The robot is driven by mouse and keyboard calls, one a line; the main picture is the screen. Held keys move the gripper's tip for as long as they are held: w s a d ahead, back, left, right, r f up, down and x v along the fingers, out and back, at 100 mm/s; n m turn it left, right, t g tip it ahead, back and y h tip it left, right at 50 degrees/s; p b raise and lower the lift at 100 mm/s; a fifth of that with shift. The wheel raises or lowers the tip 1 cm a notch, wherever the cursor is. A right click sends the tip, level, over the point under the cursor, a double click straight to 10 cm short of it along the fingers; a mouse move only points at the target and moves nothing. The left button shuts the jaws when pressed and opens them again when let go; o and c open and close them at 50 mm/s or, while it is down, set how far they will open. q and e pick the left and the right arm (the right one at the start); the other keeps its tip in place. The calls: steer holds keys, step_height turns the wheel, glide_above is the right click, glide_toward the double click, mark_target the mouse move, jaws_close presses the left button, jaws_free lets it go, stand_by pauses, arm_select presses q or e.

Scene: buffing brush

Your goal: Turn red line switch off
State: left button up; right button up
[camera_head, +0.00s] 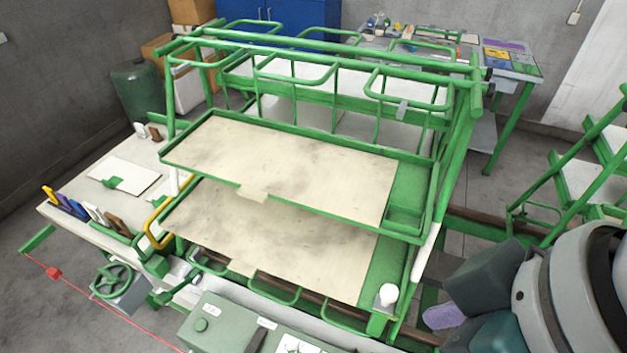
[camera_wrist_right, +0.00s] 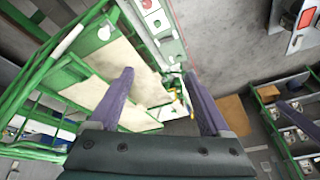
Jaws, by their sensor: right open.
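A thin red line (camera_head: 110,308) with a red block (camera_head: 54,272) on it runs along the front left of the green machine (camera_head: 300,215) in the head view. In the right wrist view, a red square piece with a white part (camera_wrist_right: 306,17) is at the top right, and a round red button (camera_wrist_right: 147,4) is on a panel at the top. I cannot tell which is the red line switch. My right gripper (camera_wrist_right: 158,75) is open and empty, with its purple fingers apart. In the head view, it is partly hidden at the lower right. My left gripper is not in view.
A grey-green control box (camera_head: 215,320) stands at the front. A green handwheel (camera_head: 112,280) is at the lower left. Green steps (camera_head: 590,180) stand at the right. A cluttered table (camera_head: 510,65) stands at the back. Floor is bare at the far left.

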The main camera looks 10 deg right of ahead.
steer(key=w+a+f+n+g+b, duration=0.1)
steer(key=w+a+f+n+b, duration=0.15)
steer(key=f+b, duration=0.85)
steer(key=w+a+f+n+g+b, duration=0.1)
steer(key=w+a+f+n+b, duration=0.15)
steer(key=f+b, duration=0.8)
steer(key=w+d+f+n+b, duration=0.1)
steer(key=f+b, duration=0.5)
steer(key=f, duration=0.3)
steer(key=w+d+f+h+b, duration=0.1)
steer(key=f+b, duration=0.5)
steer(key=f, duration=0.3)
steer(key=w+d+f+n+g+h+b, duration=0.1)
steer(key=w+f+b, duration=0.1)
steer(key=f+b, duration=0.4)
step_height(320, 180, down, 4)
steer(key=shift+d+f+n, duration=0.1)
steer(key=shift+n, duration=0.2)
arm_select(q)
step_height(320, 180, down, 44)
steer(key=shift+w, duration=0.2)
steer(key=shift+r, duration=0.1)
arm_select(e)
jaws_close()
